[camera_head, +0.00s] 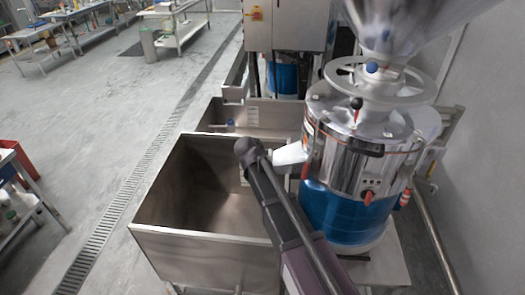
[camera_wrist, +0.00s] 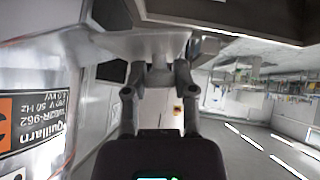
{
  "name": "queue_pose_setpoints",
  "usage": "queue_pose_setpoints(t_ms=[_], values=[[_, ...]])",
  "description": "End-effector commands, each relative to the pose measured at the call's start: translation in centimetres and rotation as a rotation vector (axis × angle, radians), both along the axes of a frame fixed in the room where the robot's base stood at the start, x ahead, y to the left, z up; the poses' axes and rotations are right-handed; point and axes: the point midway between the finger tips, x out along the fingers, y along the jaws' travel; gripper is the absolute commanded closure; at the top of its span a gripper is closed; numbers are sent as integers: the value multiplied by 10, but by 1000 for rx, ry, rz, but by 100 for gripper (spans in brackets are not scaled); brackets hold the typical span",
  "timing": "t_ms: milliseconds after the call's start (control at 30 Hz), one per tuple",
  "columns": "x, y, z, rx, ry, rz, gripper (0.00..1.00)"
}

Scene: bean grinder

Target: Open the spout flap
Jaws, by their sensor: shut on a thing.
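The grinder (camera_head: 350,165) is a steel drum with a blue lower band, standing at the right in the head view. Its pale metal spout (camera_head: 290,154) sticks out to the left above a steel bin. In the wrist view, a pale metal flap piece (camera_wrist: 140,43) at the spout spans the top, beyond my fingertips. My gripper (camera_wrist: 160,72) is shut on this piece, whose gripped edge is partly hidden by the fingers. In the head view, my dark arm reaches up from the bottom to the spout's outer end and hides the gripper and the flap.
The open steel bin (camera_head: 160,205) stands below and left of the spout and looks empty. A second steel bin (camera_head: 270,117) and a grey cabinet (camera_head: 287,25) are behind. The grinder's printed drum side (camera_wrist: 40,125) is close at the left in the wrist view.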

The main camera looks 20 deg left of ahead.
Motion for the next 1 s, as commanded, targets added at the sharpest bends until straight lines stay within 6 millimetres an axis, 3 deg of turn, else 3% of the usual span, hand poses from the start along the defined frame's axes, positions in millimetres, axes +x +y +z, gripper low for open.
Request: queue_pose_setpoints(t_ms=[500,1000], values=[[3,-13,14,422,100,-1,100],[4,-19,19,627,152,1,100]])
